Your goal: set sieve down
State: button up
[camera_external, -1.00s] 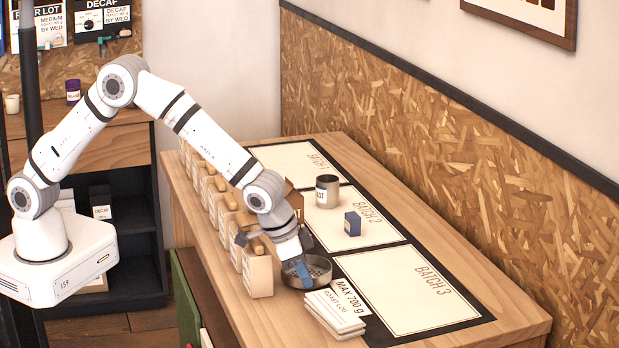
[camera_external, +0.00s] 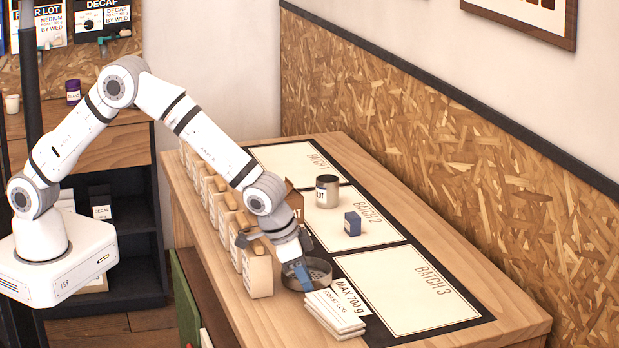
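The sieve (camera_external: 321,281) is a shallow round grey metal pan with a dark perforated bottom. It is at the near end of the row of paper bags, level, at or very close to the wooden tabletop; I cannot tell if any gap is left under it. My gripper (camera_external: 302,275) points down at the sieve's left side. One blue finger shows inside the rim and the other is hidden. The gripper appears shut on the rim.
Paper bags (camera_external: 257,272) stand in a row just left of the sieve. A stack of white cards (camera_external: 336,314) lies close in front of it. To the right is a dark mat with a bare BATCH 3 panel (camera_external: 405,290). A metal tin (camera_external: 327,192) and a blue box (camera_external: 352,224) stand farther back.

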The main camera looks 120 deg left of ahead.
jog(key=b+v, duration=0.2)
jog(key=v, duration=1)
jog(key=s+d+r+m, duration=0.1)
jog(key=s+d+r, duration=0.15)
jog(key=s, duration=0.25)
jog(key=s+d+r+m+h, duration=0.1)
jog(key=s+d+r, duration=0.15)
jog(key=s, duration=0.35)
jog(key=s+d+r+m, duration=0.1)
jog(key=s+d+r, duration=0.15)
jog(key=s, duration=0.25)
jog(key=s+d+f+m, duration=0.1)
jog(key=s+d, duration=0.2)
jog(key=s, duration=0.7)
jog(key=s+d+f+m+g+h, duration=0.1)
jog(key=s+d+m, duration=0.1)
jog(key=s, duration=0.8)
jog(key=shift+s+d, duration=0.4)
jog(key=shift+d, duration=0.25)
